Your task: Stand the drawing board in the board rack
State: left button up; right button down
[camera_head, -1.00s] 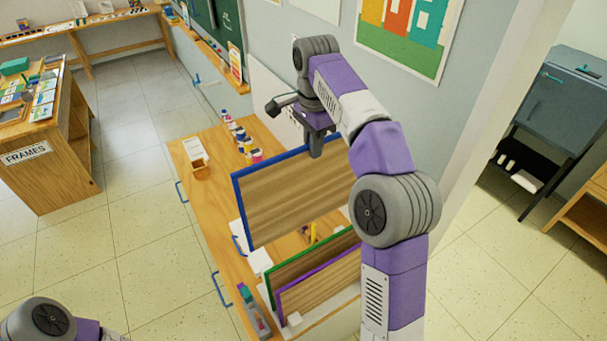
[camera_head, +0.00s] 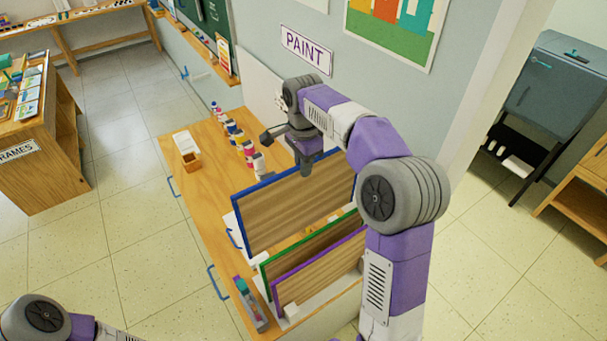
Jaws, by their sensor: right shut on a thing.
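The drawing board (camera_head: 285,210) is a wooden panel with a blue edge, upright above the counter. My right gripper (camera_head: 304,168) is shut on its top edge. The board rack (camera_head: 330,294) is a white base at the near end of the counter. It holds a green-edged board (camera_head: 300,247) and a purple-edged board (camera_head: 318,274), both upright. The blue-edged board is just behind the green-edged one and hides part of the rack, so I cannot tell whether it touches the rack. Part of my left arm shows at the bottom left; its gripper is out of view.
The wooden counter (camera_head: 188,205) carries a row of paint bottles (camera_head: 240,143) at the wall and a small container (camera_head: 187,150). A tray with teal and pink items (camera_head: 250,304) lies at the near left corner.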

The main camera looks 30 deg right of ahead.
aim_at(304, 182)
jog(key=shift+f, duration=3.15)
jog(key=shift+f+b, duration=6.45)
jog(key=shift+f, duration=2)
jog(key=c, duration=0.7)
grip_release()
jog(key=shift+f, duration=0.1)
jog(key=shift+r, duration=0.2)
